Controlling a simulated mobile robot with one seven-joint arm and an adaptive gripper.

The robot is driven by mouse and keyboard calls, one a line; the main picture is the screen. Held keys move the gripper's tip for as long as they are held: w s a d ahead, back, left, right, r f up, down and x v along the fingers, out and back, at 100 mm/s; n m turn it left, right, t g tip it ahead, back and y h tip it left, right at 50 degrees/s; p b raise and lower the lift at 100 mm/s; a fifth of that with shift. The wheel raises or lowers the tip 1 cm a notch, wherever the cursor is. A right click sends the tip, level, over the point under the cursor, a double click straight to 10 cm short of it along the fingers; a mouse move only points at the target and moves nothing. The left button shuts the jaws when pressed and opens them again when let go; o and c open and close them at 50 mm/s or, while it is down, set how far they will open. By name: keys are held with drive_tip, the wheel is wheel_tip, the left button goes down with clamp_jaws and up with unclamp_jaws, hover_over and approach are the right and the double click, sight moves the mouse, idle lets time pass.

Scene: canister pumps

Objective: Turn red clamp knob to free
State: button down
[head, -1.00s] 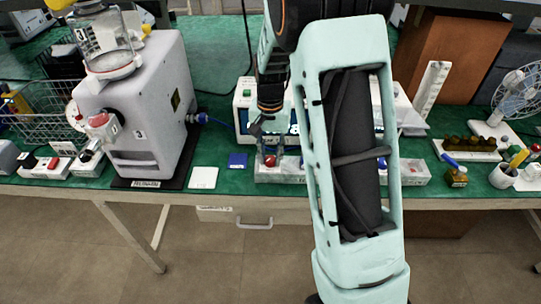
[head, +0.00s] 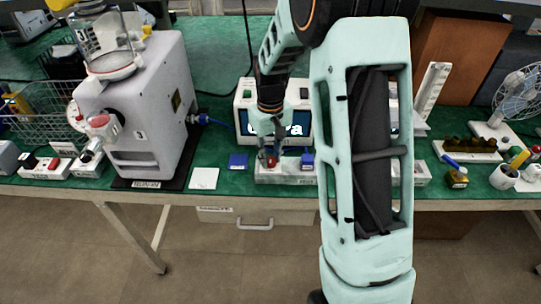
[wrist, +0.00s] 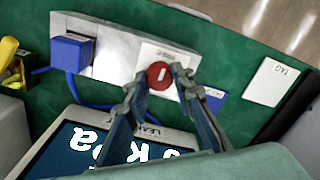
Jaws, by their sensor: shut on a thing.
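The red clamp knob (wrist: 159,76) is a round disc with a white line across it, on a white square of the pale block (wrist: 112,48). In the wrist view the white line runs nearly up and down. My gripper (wrist: 160,77) is shut on the knob, one fingertip at each side of it. In the head view, the knob (head: 271,160) shows small and red at my gripper (head: 268,157), at the front edge of the bench.
A blue cube (head: 307,160) sits on the block's other end, with a blue cable by it in the wrist view. A screen unit (head: 297,100) stands close behind. A blue card (head: 238,161) and white tag (head: 204,178) lie left. A grey pump (head: 150,100) stands further left.

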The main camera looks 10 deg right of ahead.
sight(271, 159)
idle(0.3)
drive_tip(key=c, duration=1.7)
unclamp_jaws()
drive_tip(key=shift+o, duration=0.2)
wheel_tip(271, 159, up, 12)
